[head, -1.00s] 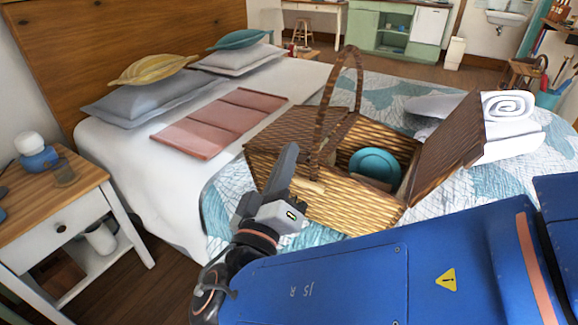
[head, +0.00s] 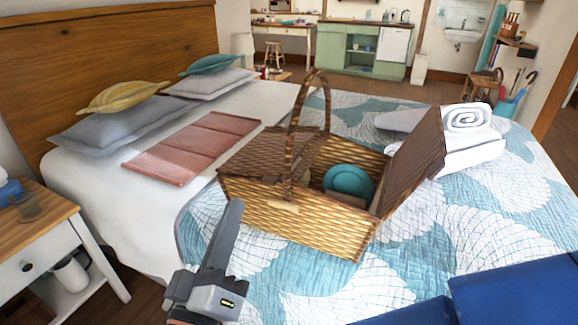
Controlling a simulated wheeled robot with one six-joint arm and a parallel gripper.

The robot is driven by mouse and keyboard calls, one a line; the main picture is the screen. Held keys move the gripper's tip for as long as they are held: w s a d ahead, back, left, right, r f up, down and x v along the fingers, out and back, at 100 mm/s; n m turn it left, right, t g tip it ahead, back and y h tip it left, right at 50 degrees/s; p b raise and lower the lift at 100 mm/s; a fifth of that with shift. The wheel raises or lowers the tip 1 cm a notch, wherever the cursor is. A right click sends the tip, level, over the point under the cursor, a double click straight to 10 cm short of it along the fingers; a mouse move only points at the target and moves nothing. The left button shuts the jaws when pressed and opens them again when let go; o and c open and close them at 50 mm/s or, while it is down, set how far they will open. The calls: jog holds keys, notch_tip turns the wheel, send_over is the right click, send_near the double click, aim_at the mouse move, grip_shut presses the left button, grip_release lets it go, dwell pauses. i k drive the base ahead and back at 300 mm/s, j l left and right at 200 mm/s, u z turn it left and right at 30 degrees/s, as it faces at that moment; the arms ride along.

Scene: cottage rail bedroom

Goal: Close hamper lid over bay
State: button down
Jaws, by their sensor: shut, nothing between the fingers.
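The wicker hamper (head: 300,222) stands on the bed with its tall handle (head: 322,110) upright. Its right lid (head: 415,155) is raised, leaning outward to the right, and the bay under it is open. A teal plate or bowl (head: 348,181) lies in that bay. The left lid (head: 262,157) lies down over its side. My gripper (head: 233,208) is shut and empty, in front of the hamper's left front side in the picture and apart from the raised lid. The fingers point up.
Rolled and folded white towels (head: 466,140) lie close behind the raised lid. A folded pink cloth (head: 192,147) and pillows (head: 118,118) lie to the left. A nightstand (head: 48,235) stands at left.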

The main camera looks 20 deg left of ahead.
aim_at(421, 157)
jog(key=l, duration=1.25)
